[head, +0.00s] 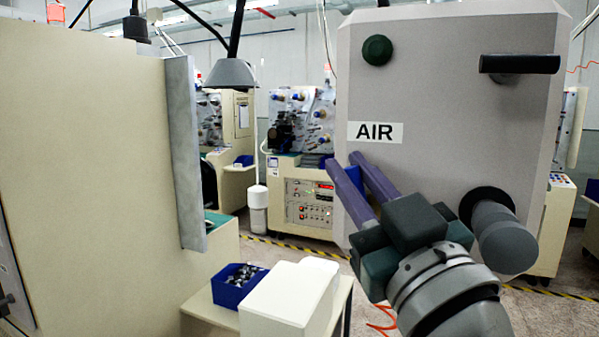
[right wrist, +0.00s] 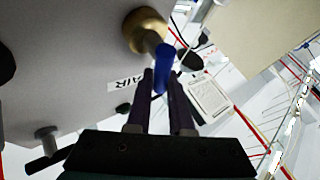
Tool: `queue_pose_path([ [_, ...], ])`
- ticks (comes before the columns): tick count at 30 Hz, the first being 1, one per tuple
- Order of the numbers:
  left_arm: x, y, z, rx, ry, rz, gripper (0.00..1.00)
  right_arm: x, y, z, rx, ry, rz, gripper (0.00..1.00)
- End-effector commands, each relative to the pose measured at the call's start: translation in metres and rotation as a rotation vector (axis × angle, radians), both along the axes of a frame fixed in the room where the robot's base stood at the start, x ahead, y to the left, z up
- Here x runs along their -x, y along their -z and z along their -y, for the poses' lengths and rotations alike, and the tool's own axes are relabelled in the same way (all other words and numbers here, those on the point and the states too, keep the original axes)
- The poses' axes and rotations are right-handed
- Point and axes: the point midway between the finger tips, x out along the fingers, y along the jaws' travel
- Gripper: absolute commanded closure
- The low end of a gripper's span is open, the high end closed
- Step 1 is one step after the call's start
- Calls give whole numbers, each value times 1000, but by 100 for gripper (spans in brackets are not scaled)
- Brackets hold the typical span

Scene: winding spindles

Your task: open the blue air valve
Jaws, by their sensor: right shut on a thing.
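The blue air valve shows in the right wrist view as a blue lever (right wrist: 162,72) on a metal stem below a round brass fitting (right wrist: 146,30). The fitting sits on the side of the grey machine box. My right gripper (right wrist: 161,76) has its two purple fingers on either side of the lever, shut on it near the fingertips. In the head view my right gripper (head: 343,160) reaches up to the lower left edge of the box, below the AIR label (head: 375,132). My left gripper is not in view.
The grey box (head: 440,110) carries a green knob (head: 377,50), a black handle (head: 519,64) and a grey cylinder (head: 503,238). A cream cabinet (head: 90,150) stands left. A blue bin (head: 236,290) and a white box (head: 290,300) sit on a low table.

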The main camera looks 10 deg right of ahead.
Motion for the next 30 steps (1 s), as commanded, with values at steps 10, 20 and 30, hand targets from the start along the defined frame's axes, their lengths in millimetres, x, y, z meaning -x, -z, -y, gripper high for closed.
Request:
queue_pose_path([
  [10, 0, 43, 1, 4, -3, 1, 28, 5, 6, 7, -168, 1, 116, 100],
  [20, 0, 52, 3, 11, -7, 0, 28, 8, -3, 12, -261, -1, 178, 100],
  [30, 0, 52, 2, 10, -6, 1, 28, 8, -3, 12, -260, -1, 176, 68],
])
